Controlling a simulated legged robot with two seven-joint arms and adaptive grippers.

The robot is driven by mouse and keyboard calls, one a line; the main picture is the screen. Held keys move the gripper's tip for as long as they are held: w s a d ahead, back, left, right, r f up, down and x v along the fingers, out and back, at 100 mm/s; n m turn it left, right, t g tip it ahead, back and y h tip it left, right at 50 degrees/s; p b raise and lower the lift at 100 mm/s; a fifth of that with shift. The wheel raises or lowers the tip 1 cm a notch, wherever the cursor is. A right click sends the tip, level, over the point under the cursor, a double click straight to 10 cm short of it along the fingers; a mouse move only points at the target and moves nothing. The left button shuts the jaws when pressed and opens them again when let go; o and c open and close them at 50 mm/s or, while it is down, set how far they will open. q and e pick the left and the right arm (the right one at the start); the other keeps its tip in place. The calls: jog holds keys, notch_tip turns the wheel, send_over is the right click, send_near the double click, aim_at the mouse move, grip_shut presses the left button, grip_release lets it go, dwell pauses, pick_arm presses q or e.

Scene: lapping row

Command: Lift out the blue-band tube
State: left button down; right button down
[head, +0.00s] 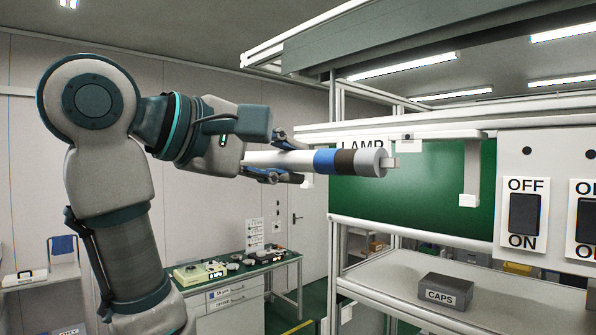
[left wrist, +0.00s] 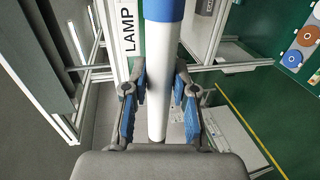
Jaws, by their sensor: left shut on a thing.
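The blue-band tube (head: 345,161) is a white tube with a blue band, a dark brown band and a grey end cap. In the head view it lies nearly level below the LAMP sign (head: 362,145). My left gripper (head: 299,160) is shut on its white part, left of the blue band. In the left wrist view the tube (left wrist: 159,95) runs up between the two fingers (left wrist: 160,78), with the blue band at the top edge. A small pale piece shows at the tube's right end; I cannot tell whether it touches a holder. My right gripper is not in view.
A pale hanging bracket (head: 469,180) is right of the tube, before a green panel (head: 420,215). A switch panel (head: 552,160) stands at the far right. A grey CAPS box (head: 445,291) sits on the shelf (head: 385,280) below. A green-topped bench (head: 240,268) stands behind.

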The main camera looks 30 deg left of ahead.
aim_at(282, 167)
pick_arm(q)
jog(key=shift+s+a+b, duration=0.2)
jog(key=shift+s+b, duration=0.55)
jog(key=shift+s, duration=0.65)
jog(key=shift+s+a+b, duration=0.15)
jog(key=shift+s+b, duration=0.15)
jog(key=shift+s, duration=0.2)
jog(key=shift+s+a, duration=0.2)
jog(key=shift+s, duration=0.05)
jog(key=shift+a, duration=0.1)
